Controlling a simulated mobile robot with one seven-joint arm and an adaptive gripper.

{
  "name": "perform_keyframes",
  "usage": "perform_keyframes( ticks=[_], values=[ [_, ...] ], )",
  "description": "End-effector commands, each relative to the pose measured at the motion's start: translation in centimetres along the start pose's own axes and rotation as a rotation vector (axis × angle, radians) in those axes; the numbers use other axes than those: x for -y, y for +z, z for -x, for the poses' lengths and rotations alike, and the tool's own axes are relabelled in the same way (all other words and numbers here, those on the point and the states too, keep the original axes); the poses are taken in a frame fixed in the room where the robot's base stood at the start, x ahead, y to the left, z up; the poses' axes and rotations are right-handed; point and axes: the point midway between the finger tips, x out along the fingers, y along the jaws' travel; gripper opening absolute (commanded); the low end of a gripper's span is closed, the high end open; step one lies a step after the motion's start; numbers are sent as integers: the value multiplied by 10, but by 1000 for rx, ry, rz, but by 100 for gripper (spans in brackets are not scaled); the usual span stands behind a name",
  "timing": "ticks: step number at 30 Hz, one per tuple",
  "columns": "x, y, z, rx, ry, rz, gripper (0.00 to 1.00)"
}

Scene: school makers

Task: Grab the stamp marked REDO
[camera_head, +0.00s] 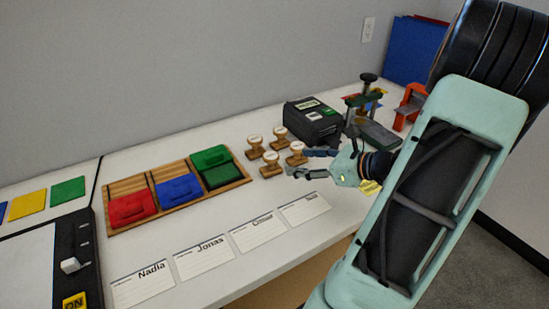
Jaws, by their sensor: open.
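Several wooden stamps with white labelled tops stand in a cluster on the white table. They are a back-left stamp (255,146), a back-right stamp (280,138), a front-left stamp (270,164) and a front-right stamp (297,152). The lettering on their tops is too small to read, so I cannot tell which one says REDO. My gripper (298,163) is open, coming in from the right with its fingers pointing left. Its fingertips are close to the front-right stamp and overlap its lower part in view. I cannot tell whether they touch it.
A wooden tray (153,186) holds red, blue and green ink pads left of the stamps. Name cards (204,257) lie along the front edge. A black box (314,123) and a press-like device (370,120) stand behind. A wall closes off the back.

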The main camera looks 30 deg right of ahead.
Motion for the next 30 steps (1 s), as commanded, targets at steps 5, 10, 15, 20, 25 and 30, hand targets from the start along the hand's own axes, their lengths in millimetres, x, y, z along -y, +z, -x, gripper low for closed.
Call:
perform_keyframes(
  ticks=[5,10,15,20,25,30],
  values=[
    [-6,9,1,61,22,-74,54],
    [-8,11,-17,73,30,-83,54],
    [-9,12,-44,71,29,-82,54],
    [-9,14,-56,69,27,-81,54],
    [-12,12,-77,70,28,-82,54],
    [-14,14,-100,69,27,-80,54]
  ],
)
